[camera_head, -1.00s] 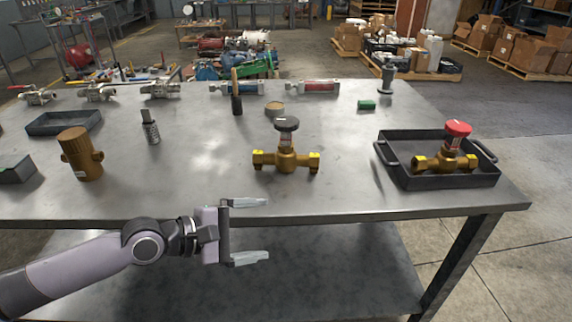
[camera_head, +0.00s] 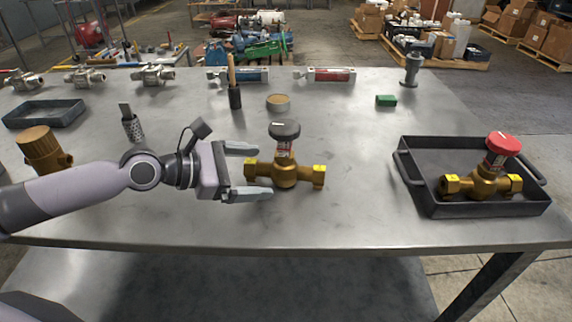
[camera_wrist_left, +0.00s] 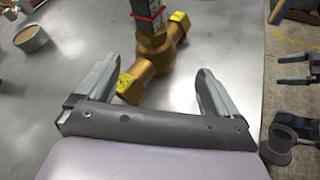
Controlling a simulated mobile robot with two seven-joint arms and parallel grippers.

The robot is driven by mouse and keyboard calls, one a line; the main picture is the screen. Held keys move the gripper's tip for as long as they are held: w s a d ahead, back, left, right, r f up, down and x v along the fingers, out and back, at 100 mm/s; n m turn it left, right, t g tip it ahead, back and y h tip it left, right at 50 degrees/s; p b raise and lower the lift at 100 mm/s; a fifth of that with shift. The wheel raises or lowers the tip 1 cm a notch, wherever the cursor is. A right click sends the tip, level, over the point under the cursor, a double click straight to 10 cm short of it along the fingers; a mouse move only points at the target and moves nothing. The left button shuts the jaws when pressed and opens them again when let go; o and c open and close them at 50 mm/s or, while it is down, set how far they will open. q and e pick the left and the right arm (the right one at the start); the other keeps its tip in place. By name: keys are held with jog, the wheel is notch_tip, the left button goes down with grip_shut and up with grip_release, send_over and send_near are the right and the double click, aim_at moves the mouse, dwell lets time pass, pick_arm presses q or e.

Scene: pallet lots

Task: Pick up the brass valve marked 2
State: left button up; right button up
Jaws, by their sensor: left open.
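A brass valve with a black knob (camera_head: 286,176) stands on the metal table. A second brass valve with a red knob (camera_head: 482,185) sits in a black tray (camera_head: 470,212) at the right. I cannot read a number on either. My left gripper (camera_head: 262,171) is open and empty at the left end of the black-knob valve. In the left wrist view, this valve's near brass end (camera_wrist_left: 134,86) shows between the spread fingers, and its knob is cut off by the top edge. Grey finger-like parts at that view's right edge may be my right gripper.
A round tan-topped tin (camera_head: 278,103), a dark holder with a wooden handle (camera_head: 235,97) and a green block (camera_head: 386,100) lie behind the valve. A brown fitting (camera_head: 42,150) stands at the left. The table between the black-knob valve and the tray is clear.

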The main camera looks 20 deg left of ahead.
aim_at(273, 168)
pick_arm(q)
jog(key=shift+x, duration=2.7)
jog(key=shift+w+a, duration=0.15)
jog(key=shift+c, duration=0.3)
jog(key=c, duration=1.7)
jog(key=shift+r, duration=0.2)
